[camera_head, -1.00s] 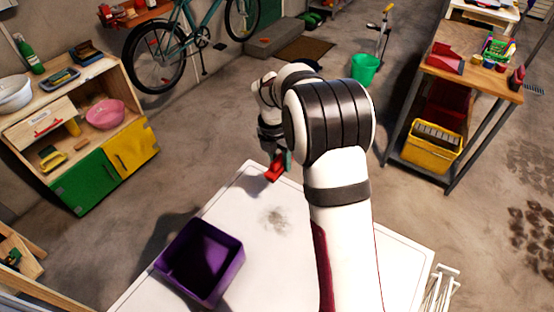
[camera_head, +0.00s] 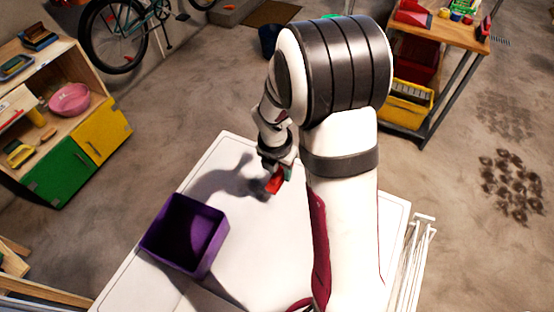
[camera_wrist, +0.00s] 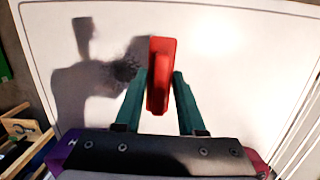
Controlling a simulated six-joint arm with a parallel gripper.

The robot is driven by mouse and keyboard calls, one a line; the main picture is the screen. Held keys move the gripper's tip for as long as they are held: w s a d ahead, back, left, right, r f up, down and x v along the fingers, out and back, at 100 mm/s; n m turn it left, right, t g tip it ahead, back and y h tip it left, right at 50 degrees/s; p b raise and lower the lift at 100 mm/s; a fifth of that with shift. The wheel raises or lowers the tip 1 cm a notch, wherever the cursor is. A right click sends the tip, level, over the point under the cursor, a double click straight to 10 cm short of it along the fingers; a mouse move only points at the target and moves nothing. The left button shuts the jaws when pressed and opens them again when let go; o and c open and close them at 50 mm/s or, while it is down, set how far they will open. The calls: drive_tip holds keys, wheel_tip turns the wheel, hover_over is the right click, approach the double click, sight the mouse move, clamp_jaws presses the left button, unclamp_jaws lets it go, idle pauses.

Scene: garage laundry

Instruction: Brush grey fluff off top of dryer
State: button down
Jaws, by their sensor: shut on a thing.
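The dryer top (camera_head: 238,255) is a white flat surface; it fills most of the wrist view (camera_wrist: 240,70). A small patch of grey fluff (camera_wrist: 124,70) lies on it, just left of the red tool, partly in my arm's shadow. In the head view the fluff (camera_head: 258,187) is hard to make out in that shadow. My gripper (camera_head: 279,176) is shut on the red tool (camera_wrist: 163,52), which has a flat head and a raised grip between the teal fingers. Its underside is hidden. I cannot tell whether it touches the dryer top.
A purple open bin (camera_head: 207,255) stands on the dryer's left part, near my gripper. A white rack (camera_head: 416,265) is beside the right edge. A wooden cabinet (camera_head: 95,105) stands far left and a workbench (camera_head: 440,45) back right. The dryer's far left corner is clear.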

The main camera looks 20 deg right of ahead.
sight(240, 180)
drive_tip(key=shift+f, duration=1.95)
wheel_tip(240, 180, down, 2)
drive_tip(key=shift+w+a+f, duration=0.1)
drive_tip(key=shift+w+a, duration=0.55)
drive_tip(key=shift+w, duration=0.05)
drive_tip(key=shift+w+a, duration=3.35)
drive_tip(key=shift+a, duration=0.15)
drive_tip(key=shift+s+a, duration=0.25)
drive_tip(key=shift+s, duration=0.1)
drive_tip(key=shift+s+d, duration=0.15)
drive_tip(key=shift+s, duration=0.15)
drive_tip(key=shift+s+d, duration=3.65)
drive_tip(key=shift+d, duration=0.1)
drive_tip(key=shift+s+a, duration=0.35)
drive_tip(key=shift+s, duration=0.25)
drive_tip(key=shift+w+a, duration=4)
wheel_tip(240, 180, up, 8)
drive_tip(key=shift+r, duration=0.25)
